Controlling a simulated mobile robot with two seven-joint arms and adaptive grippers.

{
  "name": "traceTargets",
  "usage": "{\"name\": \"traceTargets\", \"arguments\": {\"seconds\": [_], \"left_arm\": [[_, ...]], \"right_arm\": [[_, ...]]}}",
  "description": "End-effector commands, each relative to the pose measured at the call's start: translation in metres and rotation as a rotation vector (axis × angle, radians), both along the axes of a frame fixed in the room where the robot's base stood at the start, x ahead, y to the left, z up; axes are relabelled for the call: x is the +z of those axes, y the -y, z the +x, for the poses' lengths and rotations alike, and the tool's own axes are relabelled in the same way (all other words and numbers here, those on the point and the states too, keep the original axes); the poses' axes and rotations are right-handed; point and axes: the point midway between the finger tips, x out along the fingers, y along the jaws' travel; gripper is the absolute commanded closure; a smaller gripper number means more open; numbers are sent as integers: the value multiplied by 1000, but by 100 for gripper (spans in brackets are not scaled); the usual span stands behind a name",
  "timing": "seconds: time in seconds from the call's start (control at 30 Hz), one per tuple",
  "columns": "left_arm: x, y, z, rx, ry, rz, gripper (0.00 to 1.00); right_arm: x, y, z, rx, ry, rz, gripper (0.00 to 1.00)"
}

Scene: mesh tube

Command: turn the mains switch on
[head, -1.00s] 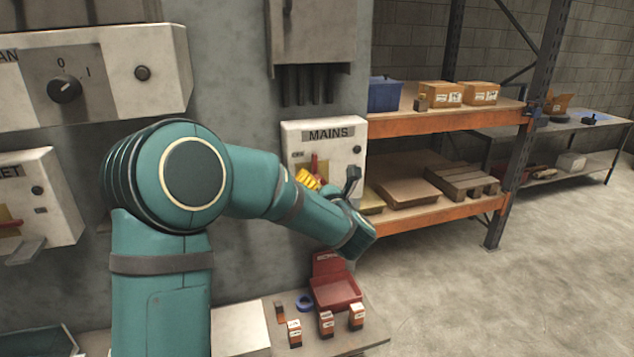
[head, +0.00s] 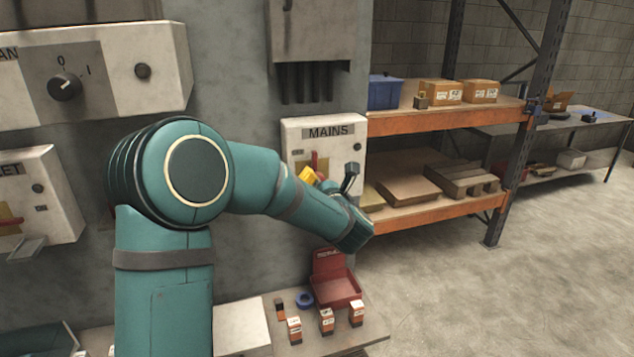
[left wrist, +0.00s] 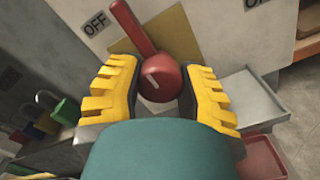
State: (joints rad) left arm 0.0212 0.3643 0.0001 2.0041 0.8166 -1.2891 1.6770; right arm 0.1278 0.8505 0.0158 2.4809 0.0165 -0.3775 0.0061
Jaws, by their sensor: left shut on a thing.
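The mains switch box (head: 345,133), a pale box labelled MAINS, is on the grey wall in the head view. Its red switch lever (head: 313,160) shows partly above my gripper. In the left wrist view the red lever (left wrist: 132,28) runs up and left from its round hub (left wrist: 160,82), with its upper part beside the OFF label (left wrist: 95,22). My left gripper (left wrist: 158,95) has its yellow fingers on either side of the red hub and is shut on the switch. In the head view my arm and wrist hide much of the box's lower part. My right gripper is not in view.
Another control box with a black knob (head: 65,87) is at upper left. Below the mains box, a shelf holds a red bin (head: 335,287), a blue roll (head: 304,299) and small cartons. Padlocks (left wrist: 60,110) hang left in the wrist view. Racking (head: 440,120) stands right, with open floor.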

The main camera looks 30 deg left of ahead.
Motion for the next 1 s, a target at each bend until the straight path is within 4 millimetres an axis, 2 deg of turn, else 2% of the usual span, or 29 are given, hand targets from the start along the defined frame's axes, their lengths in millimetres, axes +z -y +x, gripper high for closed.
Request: {"name": "traceTargets", "arguments": {"seconds": [0.37, 0.7, 1.0], "left_arm": [[-2, -1, 0, 2, -98, 84, 98], [-1, -1, 0, 2, -325, 279, 98], [1, -1, -1, 2, -543, 463, 98]], "right_arm": [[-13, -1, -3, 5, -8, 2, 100], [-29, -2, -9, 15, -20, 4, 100], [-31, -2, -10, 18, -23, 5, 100]]}}
